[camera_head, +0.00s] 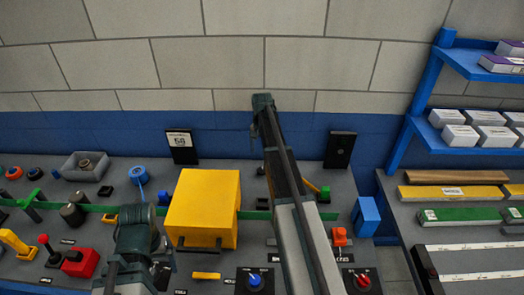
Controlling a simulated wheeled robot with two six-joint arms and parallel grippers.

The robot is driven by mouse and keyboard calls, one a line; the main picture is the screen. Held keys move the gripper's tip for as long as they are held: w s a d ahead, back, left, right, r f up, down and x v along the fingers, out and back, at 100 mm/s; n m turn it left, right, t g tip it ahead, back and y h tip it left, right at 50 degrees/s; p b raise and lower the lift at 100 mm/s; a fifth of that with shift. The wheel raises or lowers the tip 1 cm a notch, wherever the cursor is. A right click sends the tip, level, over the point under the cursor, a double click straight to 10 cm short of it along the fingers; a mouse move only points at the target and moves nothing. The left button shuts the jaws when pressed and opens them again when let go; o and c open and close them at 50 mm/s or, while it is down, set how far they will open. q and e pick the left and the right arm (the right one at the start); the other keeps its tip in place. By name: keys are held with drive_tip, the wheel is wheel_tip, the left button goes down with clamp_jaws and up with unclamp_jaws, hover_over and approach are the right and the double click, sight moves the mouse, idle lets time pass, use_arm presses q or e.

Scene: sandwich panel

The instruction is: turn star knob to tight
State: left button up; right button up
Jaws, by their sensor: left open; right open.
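A blue knob (255,281) on a dark square plate is at the front middle of the grey bench, and a red knob (362,280) on a similar plate is to its right. An orange knob (339,236) stands behind the red one. I cannot tell which is the star knob; their labels are too small to read. My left gripper (138,232) is open at the front left, beside the yellow box, its fingers hard to make out. My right gripper (264,104) is open, raised in front of the wall beyond the bench, far from the knobs.
A large yellow box (203,208) stands mid-bench. A red block (80,263), a black-and-white display (181,147), a dark panel (340,149) and a blue box (367,215) are around it. Shelves with white boxes (460,137) stand at the right. My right arm crosses the bench middle.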

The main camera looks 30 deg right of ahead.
sight(262, 170)
use_arm(q)
wheel_tip(262, 170, up, 4)
drive_tip(key=p, duration=0.2)
drive_tip(key=shift+p, duration=0.35)
use_arm(e)
wheel_tip(262, 170, up, 4)
use_arm(q)
drive_tip(key=shift+f, duration=0.25)
use_arm(e)
drive_tip(key=shift+f, duration=0.25)
use_arm(q)
wheel_tip(262, 170, down, 13)
drive_tip(key=b, duration=1.3)
use_arm(e)
wheel_tip(262, 170, down, 13)
drive_tip(key=shift+r, duration=0.1)
use_arm(q)
drive_tip(key=shift+r, duration=0.1)
